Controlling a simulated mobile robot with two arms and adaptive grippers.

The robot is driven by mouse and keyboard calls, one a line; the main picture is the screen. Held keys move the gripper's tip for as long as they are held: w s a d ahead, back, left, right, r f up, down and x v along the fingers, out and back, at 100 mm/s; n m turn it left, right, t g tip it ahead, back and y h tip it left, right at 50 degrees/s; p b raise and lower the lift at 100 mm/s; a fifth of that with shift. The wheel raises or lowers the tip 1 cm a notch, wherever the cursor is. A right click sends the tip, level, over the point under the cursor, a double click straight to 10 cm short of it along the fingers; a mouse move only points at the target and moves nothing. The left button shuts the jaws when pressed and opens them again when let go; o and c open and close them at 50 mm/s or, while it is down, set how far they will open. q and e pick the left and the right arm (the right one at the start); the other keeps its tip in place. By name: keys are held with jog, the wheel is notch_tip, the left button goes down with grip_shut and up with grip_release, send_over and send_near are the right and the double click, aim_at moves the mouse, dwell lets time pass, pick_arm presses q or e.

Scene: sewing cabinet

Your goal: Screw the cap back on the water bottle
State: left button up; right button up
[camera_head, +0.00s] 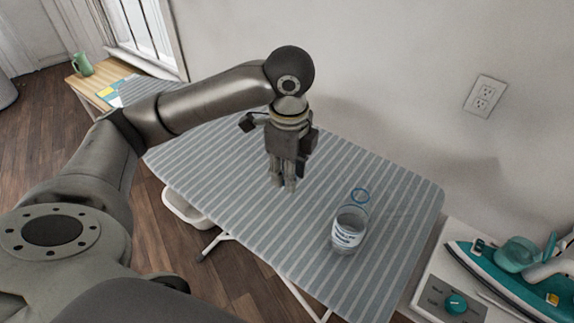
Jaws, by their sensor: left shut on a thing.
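A clear water bottle (347,232) with a white and blue label stands on the striped ironing board, toward its right end. A thin blue ring (359,196) shows at the far side of its top; I cannot tell whether it is the rim of the bottle or a separate part. My left gripper (283,184) points down over the board, to the left of the bottle and apart from it. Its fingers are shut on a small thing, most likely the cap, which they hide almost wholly. My right gripper is not in view.
The ironing board (225,190) is otherwise clear. A teal iron (510,275) sits on a white stand at the lower right. A wall with an outlet (486,96) runs behind the board. A green pitcher (82,64) stands on a wooden table at the far left.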

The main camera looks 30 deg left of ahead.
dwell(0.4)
pick_arm(q)
jog(key=s+d+f+n, duration=0.2)
jog(key=s+d+n, duration=0.2)
jog(key=n, duration=1.3)
jog(key=shift+d+f, duration=0.15)
jog(key=shift+f, duration=0.1)
jog(key=shift+s, duration=0.1)
